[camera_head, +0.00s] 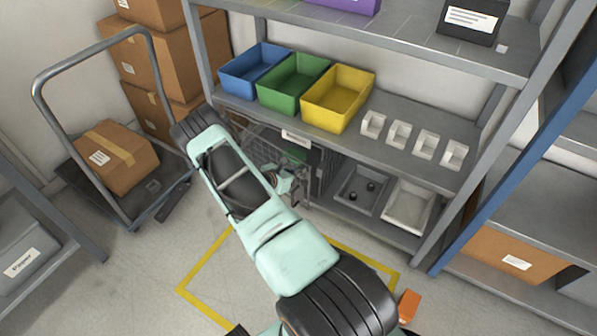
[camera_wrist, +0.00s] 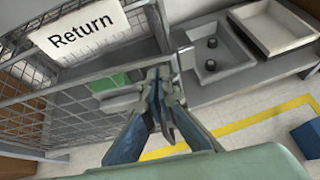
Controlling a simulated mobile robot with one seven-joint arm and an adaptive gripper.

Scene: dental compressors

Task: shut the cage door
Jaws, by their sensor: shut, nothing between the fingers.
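The wire-mesh cage (camera_head: 327,170) stands on the lower shelf, partly hidden behind my arm. Its mesh (camera_wrist: 85,112) fills the left of the wrist view, below a white "Return" label (camera_wrist: 80,36). A green thing (camera_wrist: 110,82) shows beside the mesh. I cannot tell which mesh panel is the door or how far it stands open. My gripper (camera_wrist: 163,76) is shut and empty, with its fingertips in front of the cage near its right end. In the head view my gripper (camera_head: 296,188) is low before the shelf; contact with the mesh cannot be told.
Grey trays (camera_head: 361,190) sit right of the cage. Blue, green and yellow bins (camera_head: 336,101) stand on the shelf above. A cart (camera_head: 128,218) with a carton is at left. Yellow tape (camera_head: 205,270) marks the floor, and an orange block (camera_head: 409,304) lies near its right corner.

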